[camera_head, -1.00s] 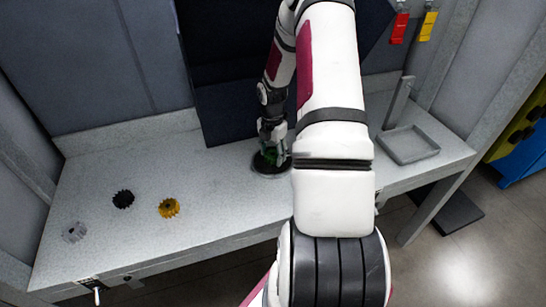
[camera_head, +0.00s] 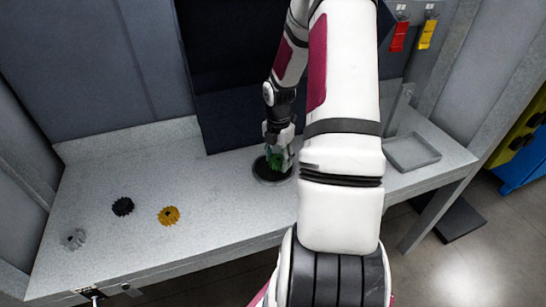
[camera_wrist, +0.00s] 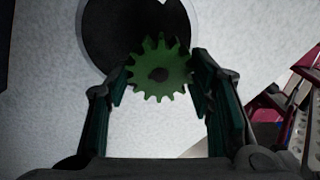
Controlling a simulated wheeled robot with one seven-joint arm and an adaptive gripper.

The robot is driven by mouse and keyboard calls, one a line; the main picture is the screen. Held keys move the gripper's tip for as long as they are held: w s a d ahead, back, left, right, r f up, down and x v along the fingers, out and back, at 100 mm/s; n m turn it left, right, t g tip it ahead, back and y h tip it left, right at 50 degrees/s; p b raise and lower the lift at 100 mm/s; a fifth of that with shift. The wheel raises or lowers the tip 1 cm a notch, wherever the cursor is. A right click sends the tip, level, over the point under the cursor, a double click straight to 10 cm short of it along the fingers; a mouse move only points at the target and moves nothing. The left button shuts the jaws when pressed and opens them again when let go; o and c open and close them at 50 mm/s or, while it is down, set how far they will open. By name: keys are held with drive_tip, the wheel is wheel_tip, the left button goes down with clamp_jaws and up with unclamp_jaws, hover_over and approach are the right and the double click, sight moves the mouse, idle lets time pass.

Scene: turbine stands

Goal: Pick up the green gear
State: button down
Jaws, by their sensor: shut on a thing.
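The green gear (camera_wrist: 160,90) is between the two fingers of my gripper (camera_wrist: 160,85) in the wrist view, with a finger against each side. In the head view the green gear (camera_head: 274,161) shows partly, held in my gripper (camera_head: 277,160) over the dark round plate (camera_head: 262,176). The plate also shows behind the gear in the wrist view (camera_wrist: 115,25). The gear appears to be above the plate, though the gap is hard to judge. My gripper points down and is shut on the gear.
A black gear (camera_head: 123,206), a yellow gear (camera_head: 169,215) and a grey gear (camera_head: 74,239) lie on the left of the grey table (camera_head: 145,170). A grey tray (camera_head: 411,153) is at the right. A dark panel (camera_head: 235,110) stands behind my gripper.

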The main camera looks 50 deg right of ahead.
drive_tip(key=s+a+r, duration=0.1)
drive_tip(key=s+a, duration=0.3)
drive_tip(key=s, duration=0.8)
drive_tip(key=shift+a+r+p, duration=0.15)
drive_tip(key=shift+a+p, duration=0.15)
